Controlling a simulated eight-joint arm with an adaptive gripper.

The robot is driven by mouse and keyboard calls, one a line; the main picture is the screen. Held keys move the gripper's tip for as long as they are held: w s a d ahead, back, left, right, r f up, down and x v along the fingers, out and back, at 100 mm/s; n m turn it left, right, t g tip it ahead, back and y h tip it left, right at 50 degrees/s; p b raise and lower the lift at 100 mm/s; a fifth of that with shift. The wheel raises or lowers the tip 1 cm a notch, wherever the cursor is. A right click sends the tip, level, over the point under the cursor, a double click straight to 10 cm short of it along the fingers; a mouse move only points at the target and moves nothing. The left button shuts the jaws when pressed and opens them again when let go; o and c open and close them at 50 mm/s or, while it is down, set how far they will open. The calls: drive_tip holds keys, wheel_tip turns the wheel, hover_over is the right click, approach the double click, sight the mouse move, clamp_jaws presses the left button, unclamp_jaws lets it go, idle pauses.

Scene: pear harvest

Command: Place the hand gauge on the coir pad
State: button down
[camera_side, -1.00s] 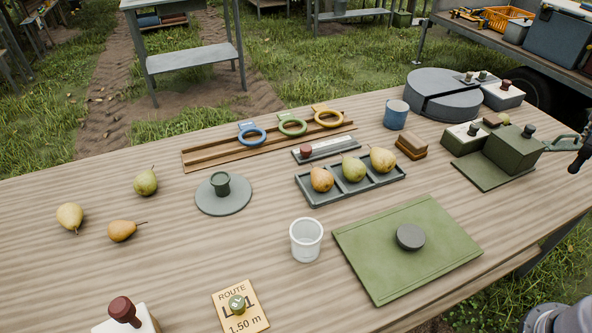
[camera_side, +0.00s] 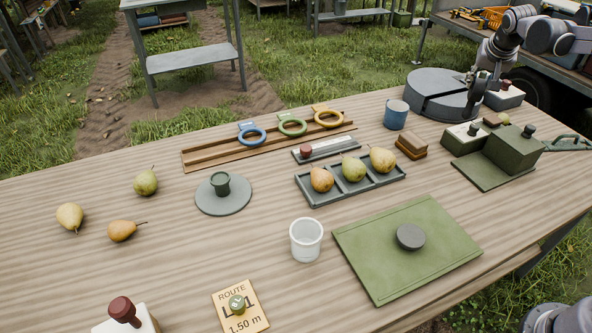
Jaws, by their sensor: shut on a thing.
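My gripper (camera_side: 478,104) points down beside the dark grey round block (camera_side: 432,92) at the back right. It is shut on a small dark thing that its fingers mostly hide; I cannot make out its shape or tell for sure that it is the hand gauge. I cannot tell for certain which thing is the coir pad; a brown layered block (camera_side: 411,147) and a green mat (camera_side: 375,255) with a dark puck (camera_side: 410,237) lie on the table.
A grey tray (camera_side: 330,196) holds three pears. A blue cup (camera_side: 396,114), a white knobbed block (camera_side: 503,97) and olive boxes (camera_side: 514,150) stand nearby. A clear cup (camera_side: 305,240) is near the front. Loose pears lie left; the table's left middle has free room.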

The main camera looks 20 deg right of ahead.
drive_tip(key=w+a+f, duration=0.8)
drive_tip(key=f, duration=0.3)
drive_tip(key=shift+w, duration=0.35)
drive_tip(key=c, duration=1.1)
unclamp_jaws()
drive_tip(key=shift+f, duration=0.1)
drive_tip(key=shift+o, duration=0.2)
